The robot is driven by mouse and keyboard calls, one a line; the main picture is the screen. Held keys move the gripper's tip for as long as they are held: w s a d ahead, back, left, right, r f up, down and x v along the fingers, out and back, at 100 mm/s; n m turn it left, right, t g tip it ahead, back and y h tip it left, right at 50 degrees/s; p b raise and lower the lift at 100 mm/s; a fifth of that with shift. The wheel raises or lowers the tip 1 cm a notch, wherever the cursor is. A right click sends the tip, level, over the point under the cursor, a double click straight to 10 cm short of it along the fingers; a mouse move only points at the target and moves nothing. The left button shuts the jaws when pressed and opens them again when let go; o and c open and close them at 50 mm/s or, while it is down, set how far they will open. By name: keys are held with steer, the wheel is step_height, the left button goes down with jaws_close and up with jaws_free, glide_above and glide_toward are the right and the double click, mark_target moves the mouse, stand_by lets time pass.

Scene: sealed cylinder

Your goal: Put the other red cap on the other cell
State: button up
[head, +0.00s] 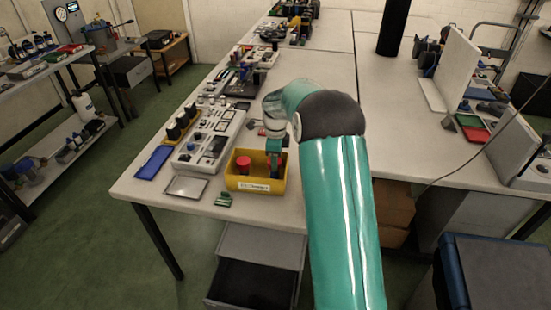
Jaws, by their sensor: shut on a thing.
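The yellow bin (258,184) stands near the front edge of the bench. A red-topped thing (243,163), which looks like a red cap, shows upright in its left part. Whether a cell is under it is hidden by the bin wall. My gripper (275,164) points down into the right part of the bin. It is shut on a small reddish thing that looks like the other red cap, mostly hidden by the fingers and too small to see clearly. I cannot tell whether it touches anything below. The other cell cannot be made out.
Left of the bin is a grey parts tray (187,158). A blue tray (153,162), a metal tray (186,187) and a small green piece (224,200) lie near the front edge. Bench right of my arm is clear.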

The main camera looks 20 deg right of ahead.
steer(key=shift+f, duration=0.5)
stand_by(0.4)
steer(key=o, duration=1.5)
steer(key=shift+r, duration=3.5)
